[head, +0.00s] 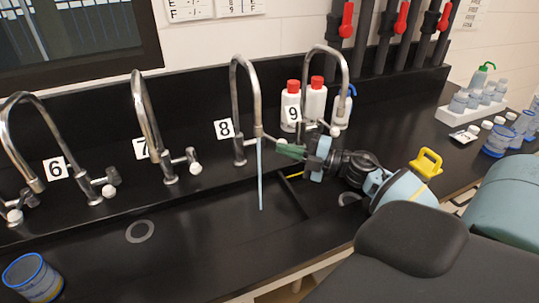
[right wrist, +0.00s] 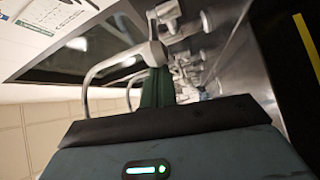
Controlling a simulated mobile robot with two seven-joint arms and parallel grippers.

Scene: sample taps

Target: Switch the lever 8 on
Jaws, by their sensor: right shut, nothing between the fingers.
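Tap 8 (head: 236,95) is a chrome gooseneck behind the black sink, beside its white number 8 label (head: 224,129). A thin light-blue water stream (head: 260,180) falls from its spout into the sink. Its lever, with a white knob (head: 282,142), points right. My right gripper (head: 281,150) is shut and empty, its green fingertips right by this knob; I cannot tell whether they touch. In the right wrist view the shut green fingers (right wrist: 157,88) reach toward chrome tap parts and partly hide them. My left gripper is not in view.
Taps 7 (head: 140,105) and 6 (head: 25,100) stand to the left, tap 9 (head: 330,50) to the right near red-capped bottles (head: 291,105). A blue cup (head: 32,280) is at lower left. A bottle rack (head: 470,118) stands at far right. The sink's middle is clear.

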